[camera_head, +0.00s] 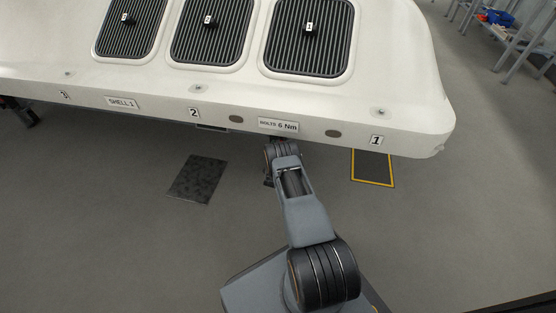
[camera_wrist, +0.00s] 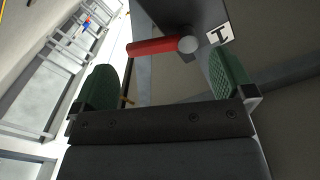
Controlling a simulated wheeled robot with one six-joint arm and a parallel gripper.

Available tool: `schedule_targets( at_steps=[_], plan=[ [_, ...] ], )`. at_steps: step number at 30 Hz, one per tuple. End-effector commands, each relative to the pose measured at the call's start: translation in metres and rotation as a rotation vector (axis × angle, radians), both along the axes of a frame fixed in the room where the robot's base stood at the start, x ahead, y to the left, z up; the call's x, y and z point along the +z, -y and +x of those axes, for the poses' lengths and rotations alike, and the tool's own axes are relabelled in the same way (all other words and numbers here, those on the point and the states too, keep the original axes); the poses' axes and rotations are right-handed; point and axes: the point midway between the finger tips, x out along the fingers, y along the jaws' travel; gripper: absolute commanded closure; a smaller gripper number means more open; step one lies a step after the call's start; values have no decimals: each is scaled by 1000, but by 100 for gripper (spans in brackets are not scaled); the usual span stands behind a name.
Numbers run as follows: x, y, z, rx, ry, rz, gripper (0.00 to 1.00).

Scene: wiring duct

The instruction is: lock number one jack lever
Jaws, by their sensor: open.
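In the wrist view a red lever (camera_wrist: 152,46) with a round grey end (camera_wrist: 188,44) sits on a dark bracket (camera_wrist: 185,12). A white tag marked 1 (camera_wrist: 220,35) is beside it. The red handle points left and tilts slightly down. My gripper (camera_wrist: 163,72) is open and empty, with one green finger at each side. The lever lies beyond the fingertips, across the upper part of the gap between them, and appears apart from them. In the head view my arm reaches under the white shell (camera_head: 230,104), which hides my gripper and the lever.
The shell carries number labels 1 (camera_head: 376,140), 2 (camera_head: 194,113) and 3 along its edge, with dark grilles (camera_head: 309,40) on top. A yellow-bordered floor mark (camera_head: 373,168) lies near label 1, a dark floor plate (camera_head: 198,179) further left. Open floor surrounds my arm.

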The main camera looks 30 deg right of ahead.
Motion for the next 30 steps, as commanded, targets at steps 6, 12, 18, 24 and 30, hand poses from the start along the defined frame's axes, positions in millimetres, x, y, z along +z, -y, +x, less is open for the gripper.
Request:
schedule_targets(
  at_steps=[6,12,18,24,30],
  plan=[
    [4,-34,-33,3,-4,1,0],
    [3,-56,-58,2,0,0,0],
    [1,-70,-72,1,0,0,0],
    [1,-74,-76,0,1,0,0],
    [0,-74,-76,0,1,0,0]
  ],
)
